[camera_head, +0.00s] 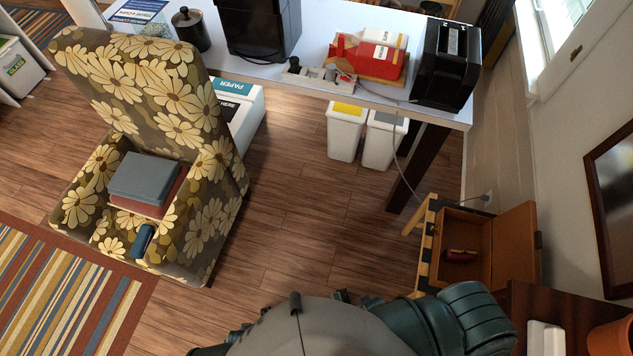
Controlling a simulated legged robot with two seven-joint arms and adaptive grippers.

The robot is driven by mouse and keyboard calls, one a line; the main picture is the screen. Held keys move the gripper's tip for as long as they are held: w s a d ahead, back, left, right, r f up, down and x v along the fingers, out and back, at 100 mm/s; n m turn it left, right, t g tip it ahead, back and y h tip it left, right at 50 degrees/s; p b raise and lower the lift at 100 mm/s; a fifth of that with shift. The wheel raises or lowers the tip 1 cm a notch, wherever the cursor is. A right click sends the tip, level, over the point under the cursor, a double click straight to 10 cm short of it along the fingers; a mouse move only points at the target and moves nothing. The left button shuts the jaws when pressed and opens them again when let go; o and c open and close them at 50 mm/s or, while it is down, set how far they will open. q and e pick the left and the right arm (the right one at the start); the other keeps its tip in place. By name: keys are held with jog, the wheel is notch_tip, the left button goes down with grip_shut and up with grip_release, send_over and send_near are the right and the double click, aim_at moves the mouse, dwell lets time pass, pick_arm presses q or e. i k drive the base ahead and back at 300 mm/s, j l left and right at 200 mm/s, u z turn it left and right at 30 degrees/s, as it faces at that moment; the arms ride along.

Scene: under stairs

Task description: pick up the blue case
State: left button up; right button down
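A small blue case (143,241) lies on the front of the seat of a flowered armchair (205,215) at the left. It is close to a stack of a grey book (147,177) and a red book (150,203), on the side nearer to me. The case looks long and narrow with rounded sides. Nothing is touching it from my side. Parts of my own body and dark teal arm links show along the bottom edge, but I cannot make out either gripper there.
A striped rug (60,300) lies at the lower left. Bare wooden floor (300,230) is clear between the armchair and an open wooden box (490,245) at the right, which holds a dark red item (460,256). A white table (340,50) and bins (345,130) stand behind.

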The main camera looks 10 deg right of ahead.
aim_at(140, 247)
jog(key=u, duration=1.55)
